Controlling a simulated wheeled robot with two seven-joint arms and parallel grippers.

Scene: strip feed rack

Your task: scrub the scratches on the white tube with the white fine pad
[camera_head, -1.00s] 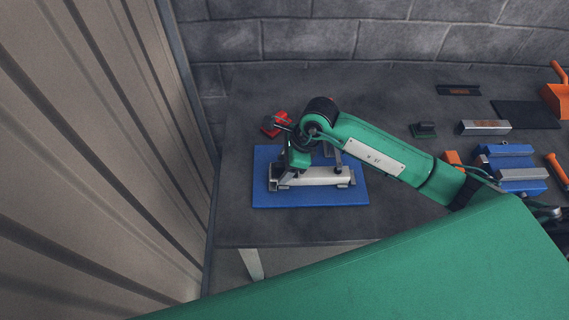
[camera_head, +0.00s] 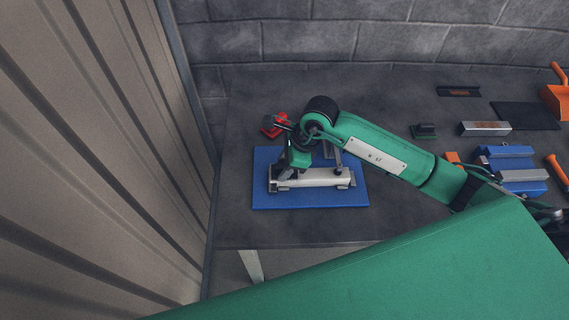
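The white tube (camera_head: 325,178) lies level on the blue mat (camera_head: 352,200), with dark supports at its ends. My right gripper (camera_head: 288,172) comes down over the left part of the tube and hides some of it. Its fingertips are too small and too covered to tell whether they are open or shut. I cannot make out the white fine pad, and any pad at the fingertips is hidden. No scratches can be made out on the tube at this size. My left gripper is not in view.
A red object (camera_head: 273,125) stands behind the mat. To the right are a green block (camera_head: 424,131), a metal bar (camera_head: 485,128), a dark mat (camera_head: 527,115), a blue fixture (camera_head: 505,150) and an orange dustpan (camera_head: 556,97). A corrugated wall (camera_head: 90,160) closes the left side.

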